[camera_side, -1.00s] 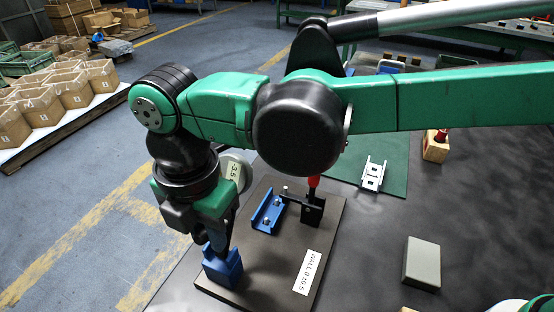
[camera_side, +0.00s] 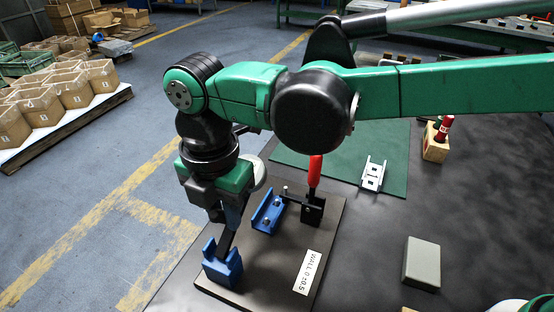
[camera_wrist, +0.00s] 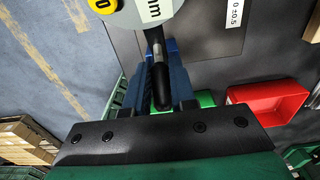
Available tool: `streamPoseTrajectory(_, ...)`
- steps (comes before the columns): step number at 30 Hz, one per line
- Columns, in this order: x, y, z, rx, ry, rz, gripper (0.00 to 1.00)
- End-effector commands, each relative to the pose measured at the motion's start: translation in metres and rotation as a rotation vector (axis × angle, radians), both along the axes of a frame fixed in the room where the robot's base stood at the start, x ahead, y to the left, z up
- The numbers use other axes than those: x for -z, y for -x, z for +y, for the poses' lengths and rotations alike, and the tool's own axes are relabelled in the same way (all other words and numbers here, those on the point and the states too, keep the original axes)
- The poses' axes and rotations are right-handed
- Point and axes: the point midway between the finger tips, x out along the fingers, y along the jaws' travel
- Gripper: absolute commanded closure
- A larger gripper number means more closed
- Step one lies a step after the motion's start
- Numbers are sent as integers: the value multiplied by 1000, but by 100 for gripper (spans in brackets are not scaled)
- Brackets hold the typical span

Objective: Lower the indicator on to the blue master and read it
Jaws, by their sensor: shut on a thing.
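My gripper (camera_side: 228,222) is shut on the indicator, above the front left corner of the dark base plate (camera_side: 258,279). The indicator's round grey dial (camera_side: 260,175) shows nearly edge-on, partly behind my wrist. In the wrist view the dial (camera_wrist: 162,12) carries "mm" and a yellow button, and its dark stem passes between my blue-grey fingers. A blue slotted block (camera_side: 222,268) stands below my gripper; a dark slanting bar shows at its opening, and contact is unclear. The blue master, seemingly the blue channel (camera_side: 266,214), lies on the plate beside the clamp. The dial reading is not legible.
A clamp with a red handle (camera_side: 315,170) stands upright right of the blue channel. A silver stamped part (camera_side: 373,174) lies on the green mat (camera_side: 330,158). A grey block (camera_side: 422,263) and a wooden block (camera_side: 435,147) stand right. A red tray (camera_wrist: 268,100) shows in the wrist view.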

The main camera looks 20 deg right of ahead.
Motion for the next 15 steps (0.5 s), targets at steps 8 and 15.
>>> streamPoseTrajectory(8, 4, -7, -7, 4, 4, -2, 100)
streamPoseTrajectory(15, 8, -11, -12, 3, 4, -2, 100)
